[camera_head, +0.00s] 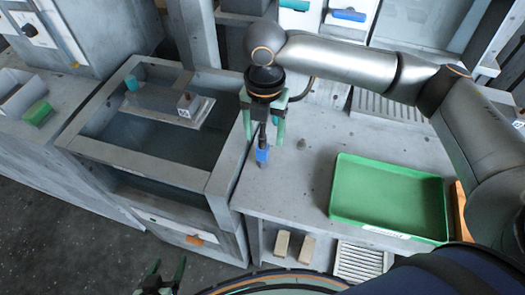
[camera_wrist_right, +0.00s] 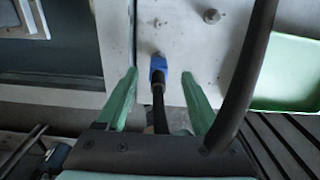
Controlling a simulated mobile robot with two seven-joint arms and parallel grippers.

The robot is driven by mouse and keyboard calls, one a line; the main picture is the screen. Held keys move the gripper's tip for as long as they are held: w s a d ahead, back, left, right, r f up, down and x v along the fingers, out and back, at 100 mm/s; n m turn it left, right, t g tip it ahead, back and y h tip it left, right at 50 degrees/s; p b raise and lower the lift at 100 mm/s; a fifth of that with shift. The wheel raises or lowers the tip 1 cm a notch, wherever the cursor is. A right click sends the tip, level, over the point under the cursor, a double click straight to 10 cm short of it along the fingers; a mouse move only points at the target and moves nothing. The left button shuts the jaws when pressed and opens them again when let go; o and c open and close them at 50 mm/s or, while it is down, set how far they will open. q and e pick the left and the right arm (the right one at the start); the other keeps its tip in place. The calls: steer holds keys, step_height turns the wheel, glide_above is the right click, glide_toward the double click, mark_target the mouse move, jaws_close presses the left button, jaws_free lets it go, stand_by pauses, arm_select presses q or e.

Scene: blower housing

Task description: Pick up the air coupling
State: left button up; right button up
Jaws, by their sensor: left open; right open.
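The air coupling (camera_head: 262,156) is a small blue piece with a dark stem, near the left edge of the grey worktable. In the right wrist view the blue coupling (camera_wrist_right: 158,65) lies between my right fingertips, with a black shaft or hose leading back towards the gripper. My right gripper (camera_head: 264,141) is open and points down above the table. Its two green fingers (camera_wrist_right: 159,74) stand on either side of the coupling, with visible gaps. My left gripper (camera_head: 169,264) is open and empty at the bottom edge of the head view, low over the floor.
A green tray (camera_head: 388,163) sits on the table to the right. A small grey peg (camera_head: 301,144) stands beside the right gripper. A grey open basin (camera_head: 115,155) with a plate and small block (camera_head: 188,105) lies to the left. A dark hose crosses the wrist view.

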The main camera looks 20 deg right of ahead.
mark_target(262, 150)
steer(key=f, duration=0.5)
steer(key=shift+s+a+f, duration=0.15)
steer(key=shift+s+a, duration=0.1)
steer(key=shift+s, duration=0.05)
jaws_close()
stand_by(0.5)
